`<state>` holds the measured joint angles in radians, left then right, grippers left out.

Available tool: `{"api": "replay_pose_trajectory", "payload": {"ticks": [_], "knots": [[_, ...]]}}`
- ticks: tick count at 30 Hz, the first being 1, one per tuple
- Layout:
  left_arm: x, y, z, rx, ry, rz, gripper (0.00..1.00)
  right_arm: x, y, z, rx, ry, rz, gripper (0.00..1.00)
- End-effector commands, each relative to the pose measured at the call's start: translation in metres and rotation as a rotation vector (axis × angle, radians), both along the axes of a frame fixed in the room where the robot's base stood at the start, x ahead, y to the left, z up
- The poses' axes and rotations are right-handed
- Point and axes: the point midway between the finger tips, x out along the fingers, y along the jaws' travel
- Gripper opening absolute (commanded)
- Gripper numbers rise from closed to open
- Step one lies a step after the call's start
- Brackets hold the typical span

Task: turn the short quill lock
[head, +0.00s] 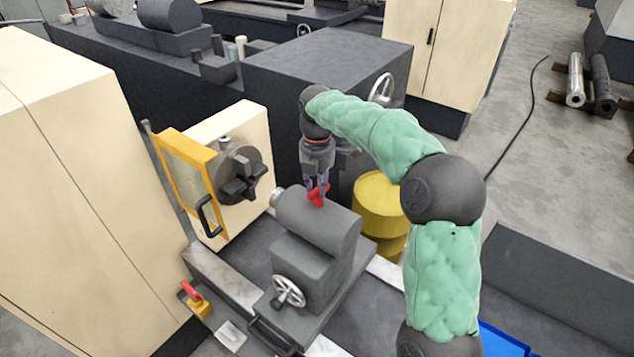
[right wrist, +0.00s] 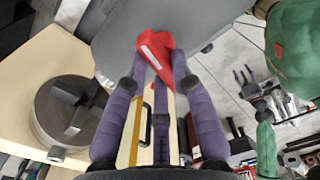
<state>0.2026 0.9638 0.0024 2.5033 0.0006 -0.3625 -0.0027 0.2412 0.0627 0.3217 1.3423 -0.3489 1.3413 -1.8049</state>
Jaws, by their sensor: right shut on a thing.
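The quill lock is a small red lever (head: 318,195) on top of the grey tailstock (head: 322,222), near its chuck-side end. In the right wrist view the red lever (right wrist: 158,52) has a pale stripe and sits between the purple fingers. My right gripper (head: 317,184) points down from above and is shut on this lever. It also shows in the right wrist view (right wrist: 160,66). The fingers partly cover the lever, so its full angle is hard to read in the head view.
The chuck (head: 238,172) and yellow-framed guard (head: 188,172) stand left of the tailstock. A handwheel (head: 289,291) is on the tailstock's front. Another red handle (head: 191,291) sits on a yellow block at lower left. A yellow barrel (head: 380,200) stands behind my right arm.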

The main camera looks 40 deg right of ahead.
Motion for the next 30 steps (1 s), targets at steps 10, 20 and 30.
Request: {"api": "replay_pose_trajectory", "payload": {"ticks": [10,20,30], "knots": [[0.000,0.000,0.017,0.000,0.000,0.000,0.54,-0.001,-0.002,0.000,0.000,0.004,-0.325,0.00],[0.000,0.000,0.027,0.000,0.000,0.000,0.54,-0.001,-0.003,0.000,0.000,0.003,-0.638,0.00],[0.000,0.000,0.034,0.000,0.000,0.000,0.54,-0.002,-0.004,-0.001,0.000,0.004,-0.957,0.00]]}}
